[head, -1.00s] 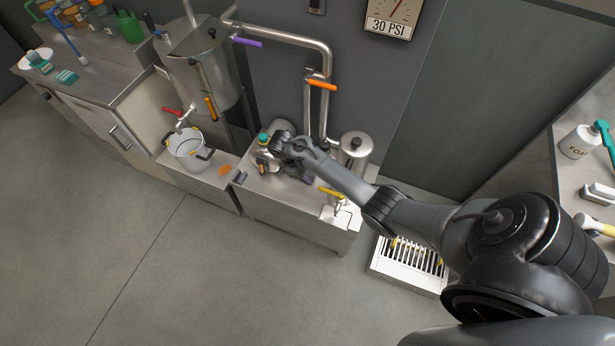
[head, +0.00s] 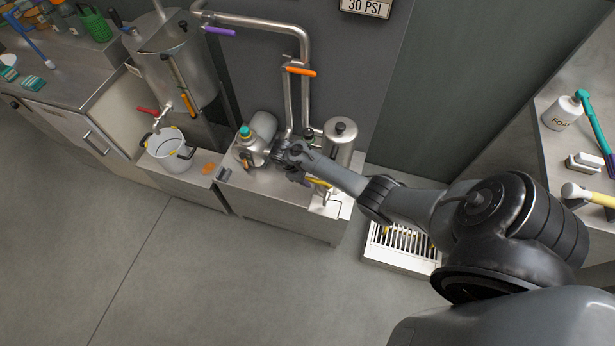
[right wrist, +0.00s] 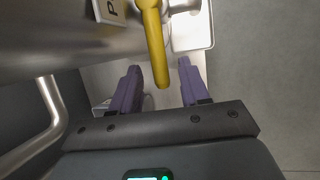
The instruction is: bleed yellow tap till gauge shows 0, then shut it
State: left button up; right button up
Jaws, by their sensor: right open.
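The yellow tap handle (head: 318,182) sits low at the front of the steel cylinder (head: 340,143), partly hidden by my right arm in the head view. In the right wrist view the yellow handle (right wrist: 155,45) hangs down with its tip between the fingers of my right gripper (right wrist: 160,66). The fingers are open, with a gap on each side of the handle. In the head view my right gripper (head: 297,178) is beside the tap. The gauge (head: 365,7) shows only its "30 PSI" plate; its dial is cut off. My left gripper is not in view.
A pump (head: 256,140) stands left of my gripper, near vertical pipes with an orange handle (head: 300,71). A grated drain tray (head: 402,248) is on the floor. A white pot (head: 170,150) stands under a red tap (head: 149,111). The floor in front is clear.

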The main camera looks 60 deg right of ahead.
grip_shut()
jog(key=shift+r, duration=0.1)
dwell(0.3)
jog(key=shift+s+a+r+n+p, duration=0.15)
jog(key=shift+a+n+p, duration=0.35)
jog(key=shift+p, duration=0.45)
jog(key=s+a+n+t+h+p, duration=0.2)
jog(key=s+a+n+t+p, duration=0.2)
jog(key=n+p, duration=0.6)
jog(key=shift+s+a+f+n+t, duration=0.2)
jog(key=shift+s+a+n+t, duration=0.25)
jog(key=shift+s+n, duration=0.45)
jog(key=shift+s, duration=0.15)
